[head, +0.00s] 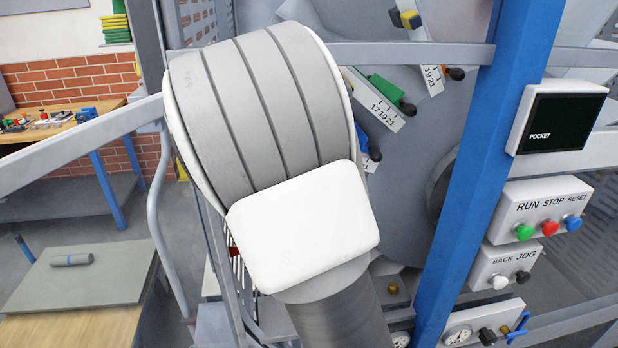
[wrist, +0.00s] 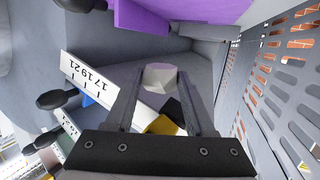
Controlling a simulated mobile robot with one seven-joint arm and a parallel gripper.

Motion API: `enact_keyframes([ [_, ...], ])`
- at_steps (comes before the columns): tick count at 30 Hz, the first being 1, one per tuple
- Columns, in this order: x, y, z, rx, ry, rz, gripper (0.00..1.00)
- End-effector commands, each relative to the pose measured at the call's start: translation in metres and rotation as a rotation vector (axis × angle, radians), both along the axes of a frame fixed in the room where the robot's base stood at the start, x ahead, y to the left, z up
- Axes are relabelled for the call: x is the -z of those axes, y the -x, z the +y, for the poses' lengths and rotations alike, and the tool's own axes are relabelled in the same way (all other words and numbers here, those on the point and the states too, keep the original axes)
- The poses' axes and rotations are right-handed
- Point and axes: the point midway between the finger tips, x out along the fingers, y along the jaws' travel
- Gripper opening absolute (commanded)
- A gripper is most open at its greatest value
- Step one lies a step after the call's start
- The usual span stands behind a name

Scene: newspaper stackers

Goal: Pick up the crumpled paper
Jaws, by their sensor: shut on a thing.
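The crumpled paper (wrist: 160,77) is a small, pale, faceted lump in the wrist view. My gripper (wrist: 159,84) is shut on it, with one dark finger on each side of the lump near the fingertips. It is seen against a grey surface of the machine; I cannot tell whether it touches that surface. In the head view my own arm fills the middle, and the gripper and the paper are hidden behind it.
A purple part (wrist: 141,15) and a white numbered scale (wrist: 88,78) with a black knob (wrist: 57,99) are close by. A slotted panel (wrist: 285,75) stands on the right. A blue post (head: 487,165) and a control box (head: 541,216) stand right of my arm.

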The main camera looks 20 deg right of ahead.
Motion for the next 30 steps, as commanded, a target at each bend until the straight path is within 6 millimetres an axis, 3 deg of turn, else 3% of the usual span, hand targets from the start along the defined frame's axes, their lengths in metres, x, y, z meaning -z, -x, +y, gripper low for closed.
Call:
enact_keyframes([
  [12, 0.001, 0.082, 0.017, -0.002, -0.004, 0.000, 0.02],
  [19, 0.004, 0.120, 0.025, -0.004, -0.005, -0.003, 0.02],
  [30, 0.007, 0.139, 0.030, 0.002, -0.003, -0.010, 0.01],
])
